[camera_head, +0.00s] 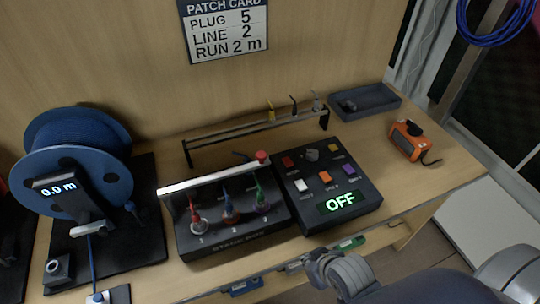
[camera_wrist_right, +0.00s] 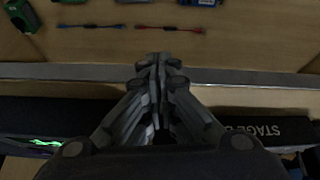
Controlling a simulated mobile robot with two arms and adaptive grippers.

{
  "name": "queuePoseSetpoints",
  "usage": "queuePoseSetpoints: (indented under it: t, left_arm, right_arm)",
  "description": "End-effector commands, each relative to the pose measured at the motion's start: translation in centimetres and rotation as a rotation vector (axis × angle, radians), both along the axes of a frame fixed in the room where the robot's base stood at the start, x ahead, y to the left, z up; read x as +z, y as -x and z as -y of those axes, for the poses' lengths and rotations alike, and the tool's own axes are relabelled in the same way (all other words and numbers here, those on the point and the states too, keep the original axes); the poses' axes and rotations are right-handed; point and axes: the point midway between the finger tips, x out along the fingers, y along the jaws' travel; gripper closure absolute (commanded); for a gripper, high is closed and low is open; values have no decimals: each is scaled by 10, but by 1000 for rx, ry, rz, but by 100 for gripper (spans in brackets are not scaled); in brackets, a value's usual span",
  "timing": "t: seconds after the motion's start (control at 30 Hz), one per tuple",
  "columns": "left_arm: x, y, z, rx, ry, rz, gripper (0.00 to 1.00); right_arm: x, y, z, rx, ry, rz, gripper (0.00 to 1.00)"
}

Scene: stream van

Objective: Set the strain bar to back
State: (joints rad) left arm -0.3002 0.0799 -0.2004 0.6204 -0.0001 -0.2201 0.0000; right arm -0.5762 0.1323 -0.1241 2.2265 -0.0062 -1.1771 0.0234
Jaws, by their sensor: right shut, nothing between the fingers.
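The strain bar (camera_head: 215,177) is a pale bar with a red knob (camera_head: 262,156) at its right end. It runs along the upper back side of the black stage box (camera_head: 235,238), behind three plugs coloured red (camera_head: 195,208), blue (camera_head: 228,205) and green (camera_head: 261,198). My right gripper (camera_head: 322,266) is low at the table's front edge, apart from the bar. In the right wrist view its fingers (camera_wrist_right: 160,65) are together and empty, with part of the stage box (camera_wrist_right: 275,127) behind. My left gripper is out of view.
A black control panel (camera_head: 330,187) reading OFF stands right of the stage box. A blue cable reel (camera_head: 75,160) stands left, a low rack (camera_head: 255,128) behind. An orange device (camera_head: 407,140) and a grey tray (camera_head: 365,101) are at right. Small items (camera_head: 245,287) lie along the front edge.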

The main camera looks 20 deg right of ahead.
Motion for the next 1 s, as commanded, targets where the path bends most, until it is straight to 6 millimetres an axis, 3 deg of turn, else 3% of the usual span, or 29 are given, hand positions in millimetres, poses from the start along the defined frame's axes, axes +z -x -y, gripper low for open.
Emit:
queuePoseSetpoints:
  t: [0.03,0.17,0.3,0.5,0.6,0.8,1.0]
  left_arm:
    - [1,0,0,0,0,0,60]
    - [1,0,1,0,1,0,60]
    - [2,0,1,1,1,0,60]
    - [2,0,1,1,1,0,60]
    - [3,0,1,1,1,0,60]
    - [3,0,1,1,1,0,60]
    - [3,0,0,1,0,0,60]
  right_arm:
    - [20,-10,1,-3,-10,82,100]
    - [55,-33,0,-2,-39,267,100]
    - [106,-54,-4,5,-81,488,100]
    - [177,-67,-11,28,-146,754,100]
    - [203,-68,-14,39,-172,843,100]
    - [227,-67,-17,51,-196,926,100]
    - [229,-67,-17,51,-199,930,100]
